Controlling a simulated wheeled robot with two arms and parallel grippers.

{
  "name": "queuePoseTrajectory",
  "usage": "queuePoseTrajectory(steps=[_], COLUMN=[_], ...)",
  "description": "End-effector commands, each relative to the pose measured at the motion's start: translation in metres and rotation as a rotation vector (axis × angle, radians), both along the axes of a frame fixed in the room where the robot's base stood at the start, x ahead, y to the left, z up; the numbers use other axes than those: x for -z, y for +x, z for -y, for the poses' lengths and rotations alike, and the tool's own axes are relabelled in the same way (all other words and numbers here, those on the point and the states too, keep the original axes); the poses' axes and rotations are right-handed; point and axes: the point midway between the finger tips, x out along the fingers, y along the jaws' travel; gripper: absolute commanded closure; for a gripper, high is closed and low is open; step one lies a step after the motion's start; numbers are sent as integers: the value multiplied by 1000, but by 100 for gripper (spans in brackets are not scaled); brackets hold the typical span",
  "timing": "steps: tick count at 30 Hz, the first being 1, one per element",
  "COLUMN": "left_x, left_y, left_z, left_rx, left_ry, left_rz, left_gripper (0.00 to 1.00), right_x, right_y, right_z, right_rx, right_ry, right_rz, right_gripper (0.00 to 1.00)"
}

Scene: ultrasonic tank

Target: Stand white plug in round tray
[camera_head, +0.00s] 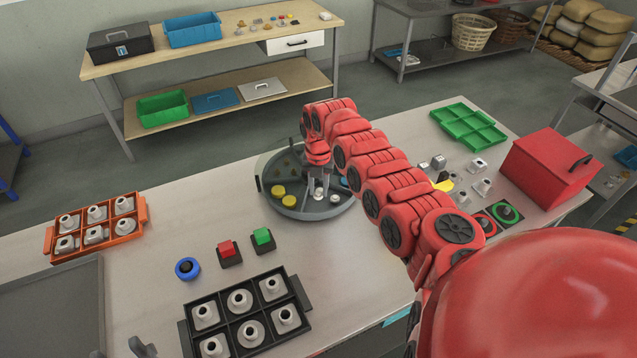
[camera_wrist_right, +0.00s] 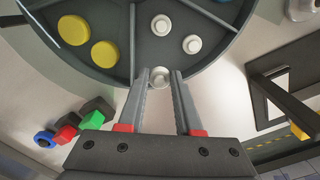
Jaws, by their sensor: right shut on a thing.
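The round grey tray (camera_head: 306,214) stands on the bench, split into compartments by thin walls; it also fills the top of the right wrist view (camera_wrist_right: 115,28). My right gripper (camera_head: 319,190) points down over the tray. In the right wrist view its fingers (camera_wrist_right: 158,80) are shut on a small white plug (camera_wrist_right: 158,75) near the tray's rim. Whether this plug touches the tray floor, I cannot tell. Two other white plugs (camera_wrist_right: 161,25) (camera_wrist_right: 192,44) stand in the compartment ahead. Dark finger-like tips, likely my left gripper (camera_head: 121,350), show at the bottom left edge.
Yellow discs (camera_head: 289,200) lie in the neighbouring compartment. A green button (camera_head: 263,238), a red button (camera_head: 229,252), a blue ring (camera_head: 187,268) and a black crate (camera_head: 260,334) stand in front. An orange crate (camera_head: 133,229) is left, a red box (camera_head: 545,172) right.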

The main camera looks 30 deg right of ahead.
Motion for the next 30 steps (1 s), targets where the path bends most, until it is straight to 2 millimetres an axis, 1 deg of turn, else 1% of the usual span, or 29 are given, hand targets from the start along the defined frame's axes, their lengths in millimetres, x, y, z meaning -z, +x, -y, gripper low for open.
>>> queuePoseTrajectory(steps=[1, 4, 16, 30], left_x=[4, 5, 5, 15], left_y=[0, 0, 0, 0], left_z=[0, 0, 0, 0], left_rx=[0, 0, 0, 0], left_ry=[0, 0, 0, 0], left_rz=[0, 0, 0, 0], left_gripper=[50, 50, 50, 50], right_x=[6, 10, 10, 11], right_y=[0, 0, 0, 2], right_z=[-1, -1, 0, 2], right_rx=[-1, -2, -1, -1], right_ry=[1, 0, 0, -1], right_rz=[-1, 0, 0, -1], right_gripper=[100, 100, 100, 100])
